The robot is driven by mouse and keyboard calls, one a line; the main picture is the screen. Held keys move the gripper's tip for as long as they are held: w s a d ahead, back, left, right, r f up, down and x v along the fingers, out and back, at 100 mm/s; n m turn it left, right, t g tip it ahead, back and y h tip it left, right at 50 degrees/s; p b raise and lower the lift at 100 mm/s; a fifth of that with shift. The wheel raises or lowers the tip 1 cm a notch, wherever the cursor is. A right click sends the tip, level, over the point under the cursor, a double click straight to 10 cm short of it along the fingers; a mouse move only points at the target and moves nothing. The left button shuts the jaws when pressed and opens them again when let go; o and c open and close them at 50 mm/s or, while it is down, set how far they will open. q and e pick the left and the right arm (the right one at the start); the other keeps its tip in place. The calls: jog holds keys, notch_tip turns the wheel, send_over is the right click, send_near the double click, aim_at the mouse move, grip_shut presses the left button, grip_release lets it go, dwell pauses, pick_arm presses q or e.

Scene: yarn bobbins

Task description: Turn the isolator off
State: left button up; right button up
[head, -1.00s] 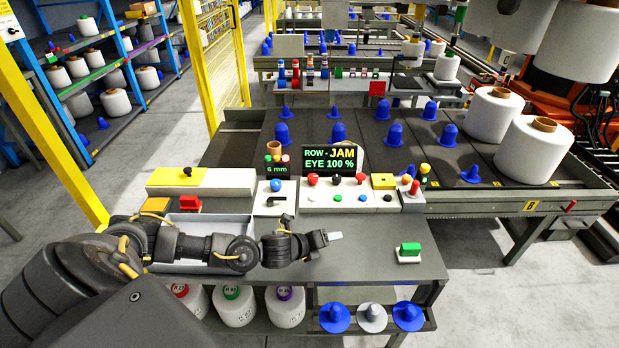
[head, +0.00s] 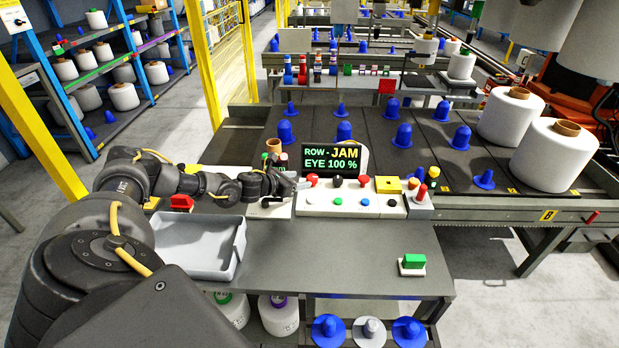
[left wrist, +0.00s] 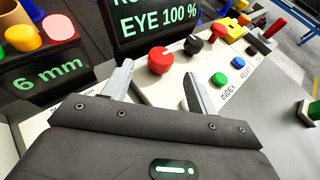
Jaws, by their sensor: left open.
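No switch in view is legibly labelled as the isolator. A white control panel (head: 348,208) at the back of the bench carries a red knob (head: 311,179), a black knob (head: 337,181), another red knob (head: 363,180) and coloured buttons. A white plate with a black lever (head: 270,201) stands left of it, partly hidden by my arm. My left gripper (head: 301,185) is open and empty at the panel's left end. In the left wrist view, its spread fingers (left wrist: 158,90) point toward the near red knob (left wrist: 161,60), which is beyond the tips. My right gripper is not visible.
A display (head: 331,159) reading JAM, EYE 100 % stands behind the panel. A yellow block (head: 388,185) is at its right. The bench middle is clear.

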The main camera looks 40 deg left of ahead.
aim_at(311, 178)
pick_arm(q)
jog(key=x, duration=0.6)
jog(key=shift+d+r, duration=0.1)
jog(key=shift+r, duration=0.05)
jog(key=shift+s, duration=0.1)
jog(key=c, duration=1)
